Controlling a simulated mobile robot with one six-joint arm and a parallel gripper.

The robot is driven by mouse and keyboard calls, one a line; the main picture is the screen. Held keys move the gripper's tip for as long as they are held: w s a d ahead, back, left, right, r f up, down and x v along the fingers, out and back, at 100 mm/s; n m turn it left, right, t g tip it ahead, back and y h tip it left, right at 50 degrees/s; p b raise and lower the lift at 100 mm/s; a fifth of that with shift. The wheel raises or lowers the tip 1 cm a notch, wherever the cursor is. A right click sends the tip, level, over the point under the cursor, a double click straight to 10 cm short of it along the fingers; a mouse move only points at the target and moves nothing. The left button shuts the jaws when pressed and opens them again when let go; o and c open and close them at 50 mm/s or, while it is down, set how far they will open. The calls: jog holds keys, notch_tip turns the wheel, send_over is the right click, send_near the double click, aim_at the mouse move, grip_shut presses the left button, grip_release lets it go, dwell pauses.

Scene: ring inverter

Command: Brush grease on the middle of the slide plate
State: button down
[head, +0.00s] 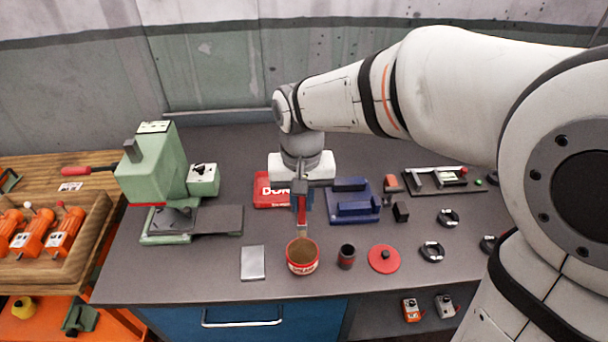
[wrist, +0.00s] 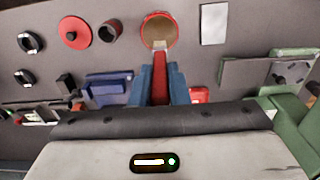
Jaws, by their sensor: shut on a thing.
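My gripper (head: 301,196) is shut on a red-handled brush (head: 302,214) that points down. In the wrist view, the blue fingers (wrist: 161,80) flank the brush handle (wrist: 160,68). The pale brush tip shows at the rim of an open red grease can (head: 302,268), also in the wrist view (wrist: 158,31). I cannot tell whether the tip is inside it or above it. A flat silver plate (head: 253,263) lies left of the can. A darker flat plate (head: 219,219) extends right from the green press (head: 152,170). I cannot tell which is the slide plate.
A red tray (head: 268,191) and blue fixture (head: 353,202) lie behind the can. A dark cup (head: 346,257), red lid (head: 384,259) and black rings (head: 432,252) stand to its right. Bare table lies between the silver plate and the can.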

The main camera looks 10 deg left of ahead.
aim_at(302, 223)
jog(key=shift+w+f, duration=0.2)
jog(key=shift+w, duration=0.1)
jog(key=shift+s+f+b, duration=0.1)
jog(key=shift+f+b, duration=2.15)
jog(key=shift+f, duration=0.55)
jog(key=shift+s+f+b, duration=0.1)
jog(key=shift+f+b, duration=0.3)
jog(key=shift+f, duration=0.15)
jog(key=shift+r, duration=0.1)
notch_tip(302, 223, up, 7)
jog(key=p, duration=0.5)
dwell(0.6)
